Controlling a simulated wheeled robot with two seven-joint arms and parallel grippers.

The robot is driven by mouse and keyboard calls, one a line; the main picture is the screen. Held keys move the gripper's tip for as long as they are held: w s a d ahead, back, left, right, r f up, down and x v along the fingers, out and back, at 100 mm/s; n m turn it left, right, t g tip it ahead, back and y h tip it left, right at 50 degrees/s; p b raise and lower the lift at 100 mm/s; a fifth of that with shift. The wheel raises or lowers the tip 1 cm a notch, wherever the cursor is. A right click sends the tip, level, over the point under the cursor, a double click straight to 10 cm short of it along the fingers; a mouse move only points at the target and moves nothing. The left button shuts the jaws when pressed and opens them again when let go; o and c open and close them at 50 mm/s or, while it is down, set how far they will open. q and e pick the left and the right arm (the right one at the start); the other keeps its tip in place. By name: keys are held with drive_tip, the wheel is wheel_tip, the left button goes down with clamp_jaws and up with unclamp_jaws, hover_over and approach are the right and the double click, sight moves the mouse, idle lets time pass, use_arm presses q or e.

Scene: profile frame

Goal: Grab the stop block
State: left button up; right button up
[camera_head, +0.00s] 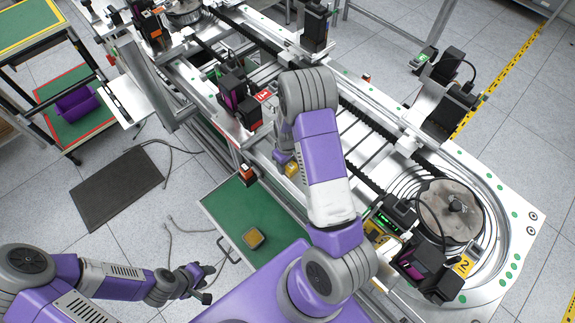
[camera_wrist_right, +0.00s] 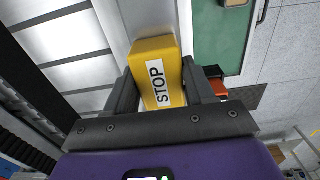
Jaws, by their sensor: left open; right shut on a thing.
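The stop block (camera_wrist_right: 158,72) is yellow with a white label reading STOP. In the right wrist view it sits between the two fingers of my right gripper (camera_wrist_right: 160,92), which is shut on it. In the head view a small yellow part of the block (camera_head: 291,169) shows by the conveyor's near edge, with most of it hidden by my right arm. My left gripper (camera_head: 203,283) is open and empty at the lower left, over the floor and away from the block.
The conveyor line (camera_head: 365,145) carries black devices and a round turntable (camera_head: 450,212) at right. A dark mat (camera_head: 118,189) and loose cables lie on the floor at left.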

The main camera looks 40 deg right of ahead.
drive_tip(key=shift+w, duration=0.1)
wheel_tip(320, 180, up, 10)
drive_tip(key=shift+r, duration=0.1)
idle(0.4)
